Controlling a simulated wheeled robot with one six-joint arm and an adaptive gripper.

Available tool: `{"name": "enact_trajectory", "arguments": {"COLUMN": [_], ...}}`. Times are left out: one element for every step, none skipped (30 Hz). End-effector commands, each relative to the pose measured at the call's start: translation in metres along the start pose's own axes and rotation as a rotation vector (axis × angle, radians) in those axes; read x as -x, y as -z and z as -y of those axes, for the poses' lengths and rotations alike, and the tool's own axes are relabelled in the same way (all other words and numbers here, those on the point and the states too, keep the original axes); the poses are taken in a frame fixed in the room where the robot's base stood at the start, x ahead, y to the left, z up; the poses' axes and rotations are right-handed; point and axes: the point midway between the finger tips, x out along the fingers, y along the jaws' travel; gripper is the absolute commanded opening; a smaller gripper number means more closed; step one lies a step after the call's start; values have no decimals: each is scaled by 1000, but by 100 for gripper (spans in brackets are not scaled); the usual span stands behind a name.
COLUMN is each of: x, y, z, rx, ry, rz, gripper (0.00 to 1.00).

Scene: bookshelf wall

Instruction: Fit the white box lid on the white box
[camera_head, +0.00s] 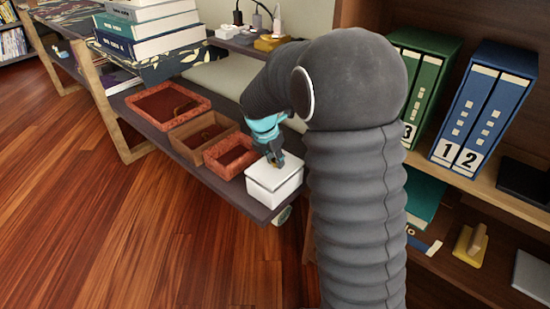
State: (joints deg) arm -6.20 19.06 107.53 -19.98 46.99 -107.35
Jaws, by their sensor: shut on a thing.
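The white box (276,198) stands near the front end of the dark low shelf, just left of my arm. The white box lid (268,177) is over the top of the box and looks roughly lined up with it. A dark seam shows between them; I cannot tell whether the lid is fully seated. My gripper (277,162) points down at the middle of the lid and is shut on it. The fingertips are small in view, and the exact grip point is hard to see. My arm covers the area right of the box.
Reddish open trays (231,157) and a brown tray (202,134) stand close behind the box. The shelf edge (224,190) is near. Stacked books (150,30) lie farther back. Blue binders (483,105) and green binders (425,80) stand on the right bookcase. The wooden floor (130,240) is clear.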

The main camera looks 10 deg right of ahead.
Motion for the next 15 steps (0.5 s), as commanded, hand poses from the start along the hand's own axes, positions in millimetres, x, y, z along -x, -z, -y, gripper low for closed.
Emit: {"name": "enact_trajectory", "arguments": {"x": [-2,-2,-3,-4,-4,-5,-6,-6,-7,-8,-8,-9,-10,-10,-11], "y": [0,1,1,1,1,1,2,2,2,2,2,3,3,3,3], "z": [0,0,0,0,0,0,0,0,0,0,0,0,0,0,0], "rx": [0,0,0,0,0,0,0,0,0,0,0,0,0,0,0], "ry": [0,0,0,0,0,0,0,0,0,0,0,0,0,0,0], "rz": [0,0,0,0,0,0,0,0,0,0,0,0,0,0,0], "gripper": [0,0,0,0,0,0,0,0,0,0,0,0,0,0,0]}}
